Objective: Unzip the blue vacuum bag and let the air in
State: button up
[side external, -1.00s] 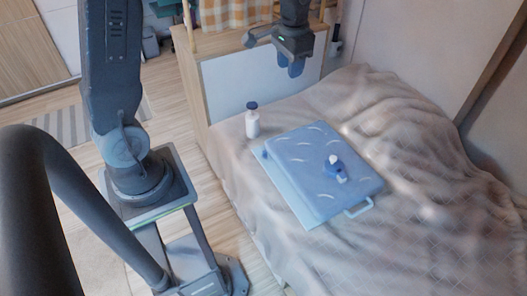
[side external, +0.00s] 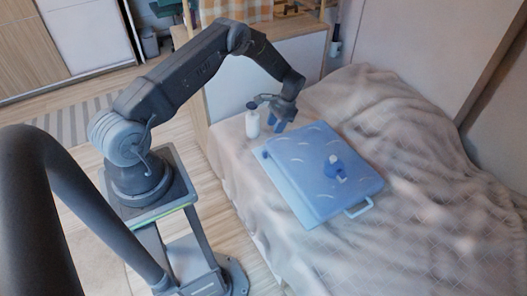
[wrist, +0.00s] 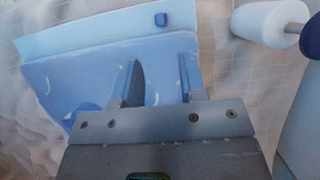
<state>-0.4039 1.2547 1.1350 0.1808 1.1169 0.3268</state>
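The blue vacuum bag (side external: 300,158) lies flat on the bed, puffy with pale curved creases and a lighter flat strip (side external: 289,189) along its near-left edge. A small blue piece, perhaps the zip slider (side external: 265,154), sits at that strip's far end; it also shows in the wrist view (wrist: 161,19).
A wooden cabinet (side external: 262,78) stands behind. The rumpled beige blanket (side external: 440,190) rises right of the bag.

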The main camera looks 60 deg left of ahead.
aim_at(263, 152)
jog(key=x, duration=1.2)
jog(key=shift+s+f, duration=0.25)
jog(key=shift+f, duration=0.05)
grip_shut()
